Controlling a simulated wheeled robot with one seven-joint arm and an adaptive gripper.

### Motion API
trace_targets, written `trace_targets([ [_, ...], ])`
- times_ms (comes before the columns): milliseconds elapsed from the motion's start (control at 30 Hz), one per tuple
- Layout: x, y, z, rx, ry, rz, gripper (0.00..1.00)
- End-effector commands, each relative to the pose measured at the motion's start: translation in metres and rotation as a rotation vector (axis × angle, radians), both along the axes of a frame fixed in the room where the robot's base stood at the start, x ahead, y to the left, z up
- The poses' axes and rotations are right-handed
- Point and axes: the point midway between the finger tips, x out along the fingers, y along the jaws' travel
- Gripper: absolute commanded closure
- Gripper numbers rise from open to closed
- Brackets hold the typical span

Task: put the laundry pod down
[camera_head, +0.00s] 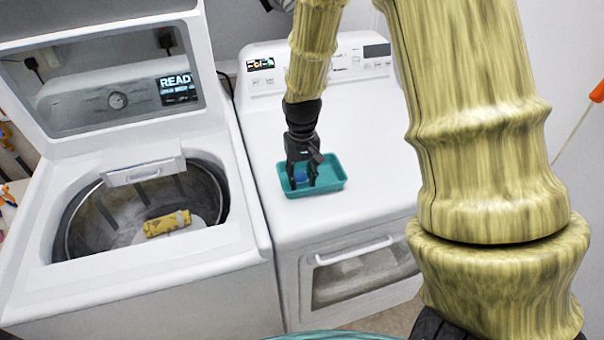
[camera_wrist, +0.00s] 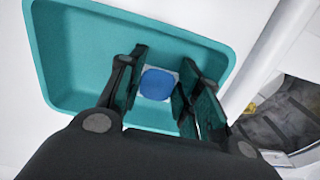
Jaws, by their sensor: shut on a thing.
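The laundry pod, blue with a pale edge, is between the fingers of my gripper (camera_head: 301,180) in the head view. It also shows as a blue pod (camera_wrist: 157,84) in the wrist view. My gripper (camera_wrist: 160,82) is shut on the pod and points down into a teal tray (camera_head: 333,184). The tray (camera_wrist: 62,60) surrounds the pod and fingertips in the wrist view. I cannot tell whether the pod touches the tray floor.
The tray stands on the white dryer top (camera_head: 375,150), which is clear to its right. At left is a white washer (camera_head: 130,270) with its lid (camera_head: 100,75) raised. A yellow item (camera_head: 167,223) lies in its drum.

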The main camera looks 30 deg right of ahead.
Motion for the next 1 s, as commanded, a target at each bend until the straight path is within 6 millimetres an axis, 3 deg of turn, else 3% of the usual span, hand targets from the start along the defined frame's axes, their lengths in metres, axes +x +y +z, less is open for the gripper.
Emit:
trace_targets([
  [433,0.0002,0.0003,-0.0062,0.000,-0.001,0.001,0.80],
  [467,0.0003,0.0003,-0.0058,0.000,-0.001,0.001,0.63],
  [567,0.0003,0.0003,-0.0056,0.000,-0.001,0.000,0.45],
  [1000,0.0003,0.0001,-0.0011,-0.001,-0.002,0.000,0.45],
])
